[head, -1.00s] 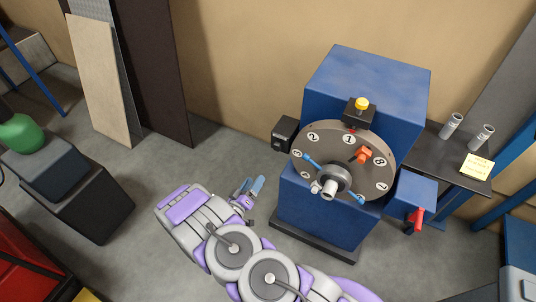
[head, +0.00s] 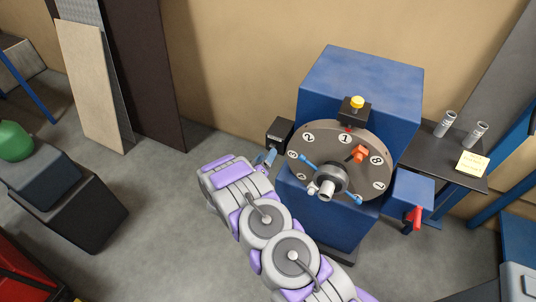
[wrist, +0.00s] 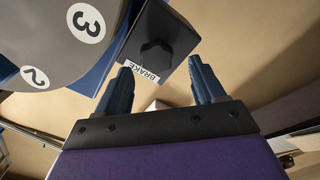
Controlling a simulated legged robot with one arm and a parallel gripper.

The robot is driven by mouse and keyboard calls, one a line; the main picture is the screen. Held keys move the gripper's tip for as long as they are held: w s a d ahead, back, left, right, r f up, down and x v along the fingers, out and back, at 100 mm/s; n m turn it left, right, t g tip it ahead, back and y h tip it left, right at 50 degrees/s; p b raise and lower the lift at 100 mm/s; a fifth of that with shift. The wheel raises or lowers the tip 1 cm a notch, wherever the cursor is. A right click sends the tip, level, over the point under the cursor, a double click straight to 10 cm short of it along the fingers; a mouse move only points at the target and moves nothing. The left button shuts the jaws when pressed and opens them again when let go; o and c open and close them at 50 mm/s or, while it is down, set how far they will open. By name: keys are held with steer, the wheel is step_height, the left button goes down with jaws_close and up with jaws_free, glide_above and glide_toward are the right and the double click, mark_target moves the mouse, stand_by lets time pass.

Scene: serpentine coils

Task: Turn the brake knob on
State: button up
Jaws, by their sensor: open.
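The brake knob (wrist: 156,52) is a dark, lobed knob on a grey-black box with a white "BRAKE" label (wrist: 142,71). In the head view its black box (head: 280,133) sticks out from the left side of the blue machine (head: 360,85). My gripper (wrist: 163,80) is open, with its two blue fingers apart and nothing between them. In the wrist view the knob lies beyond the fingertips, roughly centred in the gap, and I see no contact. In the head view my gripper (head: 268,158) is just below and left of the box, partly hidden by my wrist.
The machine's round numbered dial (head: 325,147), with blue handles and an orange piece, is right of the box; it looms at upper left in the wrist view (wrist: 60,30). A red lever (head: 414,217) is on its right side. Floor (head: 170,220) to the left is clear.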

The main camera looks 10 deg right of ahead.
steer(key=shift+x, duration=1.25)
steer(key=shift+s+d, duration=0.1)
steer(key=shift+s, duration=0.05)
steer(key=shift+c, duration=0.5)
steer(key=c, duration=1)
steer(key=shift+o, duration=0.2)
